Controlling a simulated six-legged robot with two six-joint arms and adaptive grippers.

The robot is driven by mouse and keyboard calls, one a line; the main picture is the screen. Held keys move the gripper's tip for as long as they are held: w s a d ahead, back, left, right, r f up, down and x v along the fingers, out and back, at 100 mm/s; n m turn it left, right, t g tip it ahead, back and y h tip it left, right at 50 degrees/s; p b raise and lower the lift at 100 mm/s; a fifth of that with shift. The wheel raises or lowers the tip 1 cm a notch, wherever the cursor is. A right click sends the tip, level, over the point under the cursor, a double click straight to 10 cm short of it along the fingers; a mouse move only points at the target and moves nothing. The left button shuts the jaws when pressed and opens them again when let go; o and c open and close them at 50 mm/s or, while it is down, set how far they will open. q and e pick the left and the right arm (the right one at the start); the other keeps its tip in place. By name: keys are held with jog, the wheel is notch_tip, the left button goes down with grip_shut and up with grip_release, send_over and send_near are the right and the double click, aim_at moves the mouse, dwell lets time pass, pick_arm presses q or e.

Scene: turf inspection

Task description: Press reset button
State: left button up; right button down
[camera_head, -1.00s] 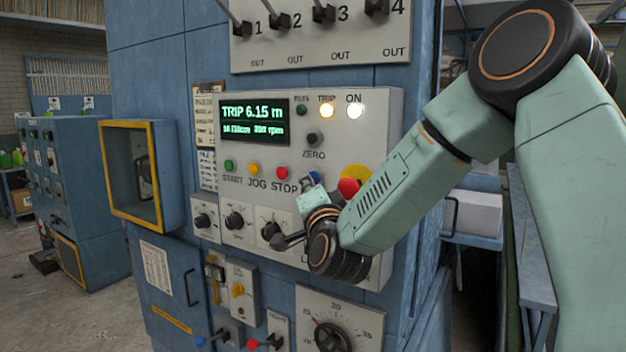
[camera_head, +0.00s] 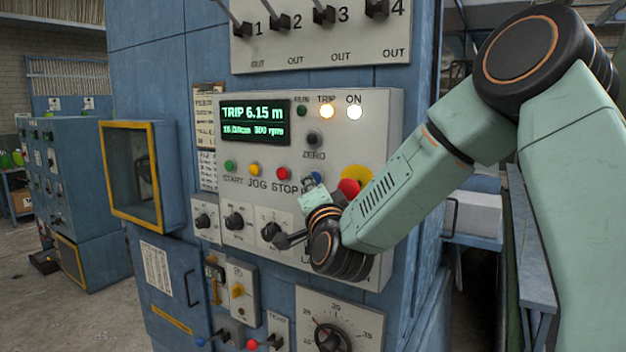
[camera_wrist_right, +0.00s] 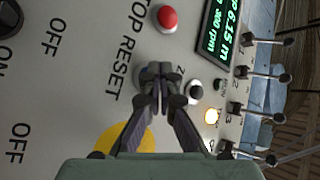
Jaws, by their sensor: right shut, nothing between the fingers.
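The grey control panel (camera_head: 350,120) is on the front of the blue cabinet, with a row of START, JOG and STOP buttons. My right gripper (camera_head: 308,190) is in front of the panel, just right of STOP and partly hidden by its own wrist. In the right wrist view the gripper (camera_wrist_right: 157,80) is shut and empty, its fingertips beside the RESET lettering (camera_wrist_right: 117,92). The fingertips cover the place where the reset button sits, so the button is mostly hidden. I cannot tell whether they touch it. My left gripper is not in view.
The red STOP button (camera_wrist_right: 167,18) and black ZERO button (camera_wrist_right: 195,91) are close to the fingertips. A red mushroom button on a yellow plate (camera_head: 357,180) is close to my wrist. The display (camera_head: 252,121) reads TRIP 6.15 m; the TRIP lamp (camera_head: 327,111) is lit.

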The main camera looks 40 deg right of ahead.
jog(key=shift+w+d, duration=0.1)
jog(key=shift+d, duration=0.1)
jog(key=shift+a, duration=0.2)
dwell(0.4)
jog(key=shift+s+a+b, duration=0.3)
jog(key=shift+s+a, duration=0.05)
jog(key=shift+a, duration=0.35)
jog(key=a, duration=0.1)
jog(key=s+a, duration=0.1)
jog(key=a, duration=0.1)
jog(key=s+a+b, duration=0.1)
jog(key=shift+a, duration=0.25)
dwell(0.5)
